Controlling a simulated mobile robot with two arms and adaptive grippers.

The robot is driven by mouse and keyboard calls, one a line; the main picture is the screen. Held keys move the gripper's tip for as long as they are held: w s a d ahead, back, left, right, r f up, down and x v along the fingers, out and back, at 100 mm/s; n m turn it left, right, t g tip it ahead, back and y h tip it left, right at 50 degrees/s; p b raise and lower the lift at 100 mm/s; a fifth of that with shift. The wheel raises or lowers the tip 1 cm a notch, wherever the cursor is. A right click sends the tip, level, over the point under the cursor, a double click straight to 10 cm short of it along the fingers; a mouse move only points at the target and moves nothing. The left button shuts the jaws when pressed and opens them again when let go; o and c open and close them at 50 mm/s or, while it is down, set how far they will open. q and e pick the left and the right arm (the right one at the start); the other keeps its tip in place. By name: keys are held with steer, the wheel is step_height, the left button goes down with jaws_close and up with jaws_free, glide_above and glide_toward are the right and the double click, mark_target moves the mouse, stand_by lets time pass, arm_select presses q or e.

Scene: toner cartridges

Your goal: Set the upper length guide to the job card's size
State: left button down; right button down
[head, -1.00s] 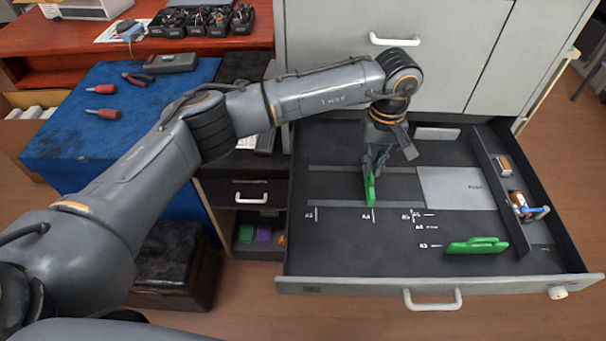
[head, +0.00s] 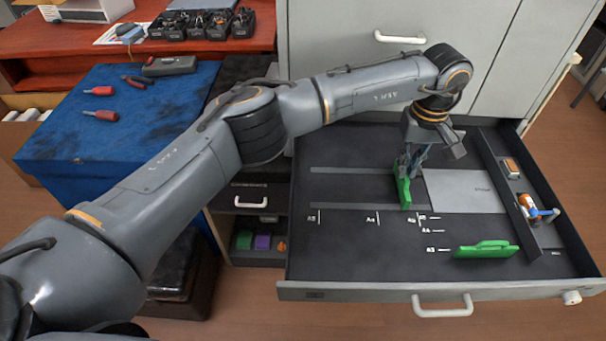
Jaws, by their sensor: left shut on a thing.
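The upper length guide, a green upright plate (head: 403,191), stands in the open drawer (head: 345,262) on the slotted dark floor. My left gripper (head: 407,165) reaches down from above and is shut on it. The guide's lower end is just above the marks right of the "A4" line, near the label around the third mark; the fingers hide its upper part. White size marks (head: 378,219) run in a row below it. A second green guide (head: 486,249) lies toward the drawer's front right, beside a column of marks. I cannot make out a job card. My right gripper is not in view.
A grey plate (head: 462,190) lies right of the held guide. A divider (head: 508,190) sets off a right compartment with small parts (head: 528,206). The blue-topped bench (head: 60,140) with tools and a red desk (head: 285,38) stand at left.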

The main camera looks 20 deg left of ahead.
arm_select(q)
steer(key=shift+w+d+f+b, duration=0.15)
steer(key=shift+d+b, duration=0.3)
steer(key=shift+d, duration=0.4)
steer(key=shift+d+f, duration=0.15)
steer(key=shift+d, duration=0.1)
steer(key=c, duration=1.9)
jaws_free()
steer(key=shift+d, duration=0.1)
steer(key=o, duration=0.3)
steer(key=shift+f, duration=0.1)
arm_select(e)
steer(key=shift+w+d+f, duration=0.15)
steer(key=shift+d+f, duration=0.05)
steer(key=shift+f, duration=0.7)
arm_select(q)
steer(key=shift+w, duration=0.15)
steer(key=shift+r, duration=0.25)
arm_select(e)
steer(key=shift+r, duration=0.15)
